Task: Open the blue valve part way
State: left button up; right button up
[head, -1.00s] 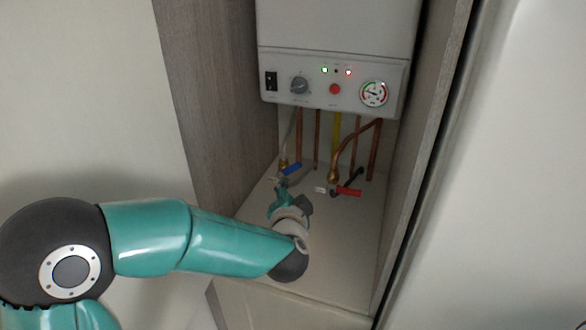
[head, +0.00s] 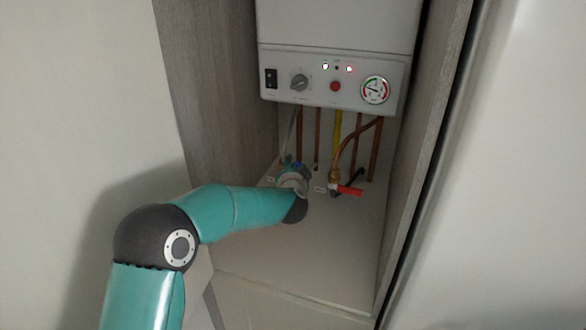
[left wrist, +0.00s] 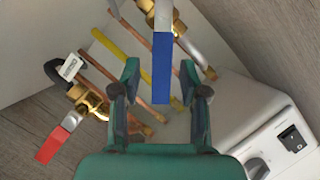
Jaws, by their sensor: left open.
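The blue valve has a flat blue lever (left wrist: 162,68) on a brass body (left wrist: 165,12), seen at the top of the left wrist view. My left gripper (left wrist: 160,66) is open. In that view its two fingers stand on either side of the lever, with a visible gap on each side. I cannot tell whether the lever is at fingertip depth. In the head view my left gripper (head: 291,168) is at the back left of the cabinet floor and hides most of the blue valve. My right gripper is not in view.
A red-levered valve (head: 347,190) stands to the right; it also shows in the left wrist view (left wrist: 58,137). Copper pipes and a yellow pipe (head: 337,128) rise behind. The white boiler (head: 335,75) hangs above, between wooden side walls. The front cabinet floor is clear.

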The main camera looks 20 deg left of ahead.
pick_arm(q)
jog(key=shift+w+a+f, duration=0.1)
jog(key=shift+w, duration=0.2)
jog(key=shift+c, duration=0.2)
grip_shut()
